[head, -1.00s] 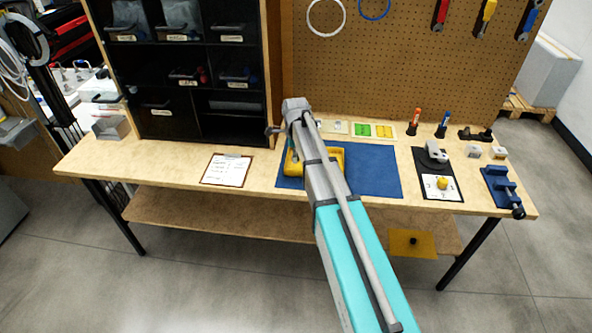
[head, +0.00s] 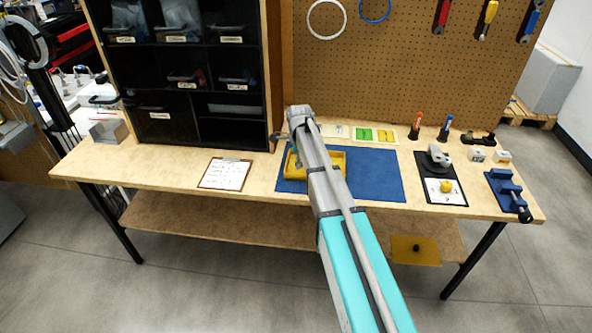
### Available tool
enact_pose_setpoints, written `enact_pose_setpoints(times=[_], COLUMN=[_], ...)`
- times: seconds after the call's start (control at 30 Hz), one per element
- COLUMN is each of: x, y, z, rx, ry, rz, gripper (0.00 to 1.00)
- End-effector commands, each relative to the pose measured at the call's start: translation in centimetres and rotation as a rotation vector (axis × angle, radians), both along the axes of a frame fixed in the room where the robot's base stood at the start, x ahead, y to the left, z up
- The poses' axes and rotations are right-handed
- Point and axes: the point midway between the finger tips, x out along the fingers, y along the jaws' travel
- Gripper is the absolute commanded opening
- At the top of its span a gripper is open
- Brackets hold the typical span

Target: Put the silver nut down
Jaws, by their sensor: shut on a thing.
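My arm reaches over the bench from the front, and its end hangs above the left part of the yellow tray (head: 337,168). My gripper (head: 298,158) points down there, mostly hidden behind my own arm. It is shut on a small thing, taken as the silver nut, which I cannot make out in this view. The yellow tray lies on the blue mat (head: 378,178), and its middle is covered by my arm.
A clipboard (head: 225,174) lies left of the mat. To the right are a black-and-white board with a yellow knob (head: 446,186), a blue vise (head: 507,191) and small white blocks (head: 477,155). A black shelf unit (head: 200,95) stands behind left. The mat's right part is clear.

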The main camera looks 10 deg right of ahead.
Motion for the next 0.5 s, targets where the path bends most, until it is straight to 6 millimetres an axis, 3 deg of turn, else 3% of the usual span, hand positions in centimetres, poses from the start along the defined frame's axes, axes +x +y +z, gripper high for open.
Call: enact_pose_setpoints(times=[0.3,0.5], x=[0.4,0.4], y=[-0.2,-0.3], z=[-2.9,-3.6], rx=[0.000,0.000], ry=[0.000,0.000], rz=[0.000,0.000], gripper=[0.00,0.00])
